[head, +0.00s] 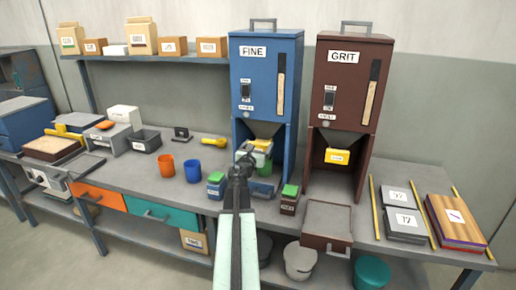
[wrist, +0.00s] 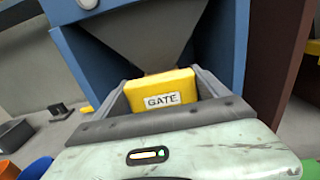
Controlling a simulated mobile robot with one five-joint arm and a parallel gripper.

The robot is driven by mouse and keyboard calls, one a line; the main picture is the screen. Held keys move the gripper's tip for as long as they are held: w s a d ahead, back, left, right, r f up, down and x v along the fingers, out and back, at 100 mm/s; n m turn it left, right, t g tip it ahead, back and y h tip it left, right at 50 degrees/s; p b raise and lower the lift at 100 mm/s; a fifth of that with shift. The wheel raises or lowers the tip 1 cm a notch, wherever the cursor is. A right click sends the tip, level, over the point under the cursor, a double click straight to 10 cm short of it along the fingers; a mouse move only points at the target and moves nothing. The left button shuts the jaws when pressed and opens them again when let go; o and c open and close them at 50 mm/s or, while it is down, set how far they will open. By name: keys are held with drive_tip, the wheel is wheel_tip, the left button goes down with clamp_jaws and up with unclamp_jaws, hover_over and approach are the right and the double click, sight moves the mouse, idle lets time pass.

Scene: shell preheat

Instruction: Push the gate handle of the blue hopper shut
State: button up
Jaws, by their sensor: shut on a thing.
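The blue hopper (head: 268,75), labelled FINE, stands at the back of the bench; its frame and grey funnel also show in the wrist view (wrist: 228,45). Its yellow gate handle (wrist: 160,96), labelled GATE, sits below the funnel. My gripper (wrist: 158,88) is shut on the handle, with a grey finger on each side of it. In the head view my gripper (head: 255,152) reaches under the blue hopper, and only a bit of the yellow handle (head: 262,145) shows there. The gate plate behind the handle is hidden.
A brown GRIT hopper (head: 345,85) with its own yellow handle (head: 337,156) stands to the right. Green-topped blocks (head: 289,199) flank my arm. An orange cup (head: 166,166) and a blue cup (head: 193,171) stand left. A grey-topped tray (head: 327,220) lies at the front right.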

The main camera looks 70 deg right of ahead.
sight(257, 147)
drive_tip(key=d, duration=0.3)
drive_tip(key=shift+w+d, duration=0.1)
drive_tip(key=shift+d, duration=0.15)
drive_tip(key=o, duration=2)
drive_tip(key=shift+c, duration=0.2)
drive_tip(key=a, duration=0.8)
drive_tip(key=shift+s, duration=0.2)
drive_tip(key=shift+d, duration=0.1)
